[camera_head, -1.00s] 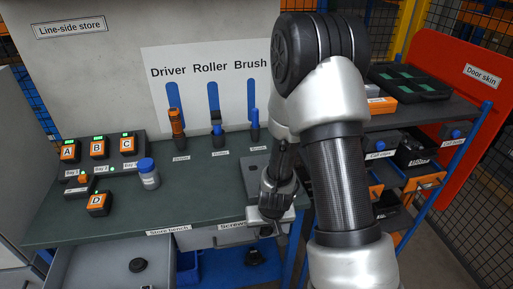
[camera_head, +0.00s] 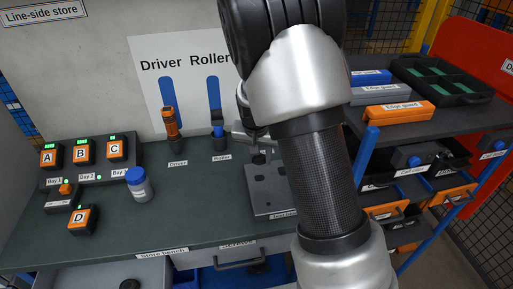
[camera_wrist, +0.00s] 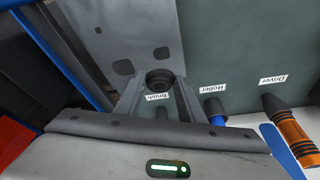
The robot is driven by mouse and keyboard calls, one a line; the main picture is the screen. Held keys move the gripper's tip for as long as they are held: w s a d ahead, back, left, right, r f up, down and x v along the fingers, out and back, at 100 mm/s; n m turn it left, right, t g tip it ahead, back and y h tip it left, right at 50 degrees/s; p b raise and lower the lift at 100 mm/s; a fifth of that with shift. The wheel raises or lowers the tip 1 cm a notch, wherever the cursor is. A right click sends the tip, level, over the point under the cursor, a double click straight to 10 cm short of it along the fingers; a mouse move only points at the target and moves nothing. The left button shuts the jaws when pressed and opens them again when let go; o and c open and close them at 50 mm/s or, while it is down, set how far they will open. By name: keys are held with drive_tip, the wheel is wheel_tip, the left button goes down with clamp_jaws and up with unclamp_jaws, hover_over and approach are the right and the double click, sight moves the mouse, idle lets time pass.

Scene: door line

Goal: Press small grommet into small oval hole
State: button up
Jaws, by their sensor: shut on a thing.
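My gripper (camera_wrist: 160,90) is shut on a small dark round grommet (camera_wrist: 159,77), held between its fingertips in the wrist view. In the head view the grommet (camera_head: 258,157) shows small at the fingertips, over the back of a grey plate (camera_head: 268,203) on the bench. The plate (camera_wrist: 140,25) fills the upper middle of the wrist view, behind the grommet. It has a larger rounded hole (camera_wrist: 123,67) and a smaller hole (camera_wrist: 161,53) just beyond the grommet. I cannot tell whether the grommet touches the plate. My arm hides the plate's right side in the head view.
A driver (camera_head: 170,124) and a roller (camera_head: 217,132) stand at the back of the bench (camera_head: 180,215). A white bottle with blue cap (camera_head: 139,186) and lettered orange blocks (camera_head: 82,152) are left. A shelf (camera_head: 440,123) with edge guards stands right.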

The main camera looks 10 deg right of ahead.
drive_tip(key=shift+s+f+b, duration=0.2)
drive_tip(key=shift+f+b, duration=0.35)
drive_tip(key=shift+f, duration=0.2)
drive_tip(key=b, duration=0.3)
hover_over(260, 177)
drive_tip(key=s, duration=0.1)
drive_tip(key=shift+a+f, duration=0.15)
drive_tip(key=shift+f, duration=0.9)
drive_tip(key=shift+a+f, duration=0.1)
drive_tip(key=shift+f, duration=0.95)
drive_tip(key=shift+f+b, duration=0.45)
drive_tip(key=shift+f, duration=0.15)
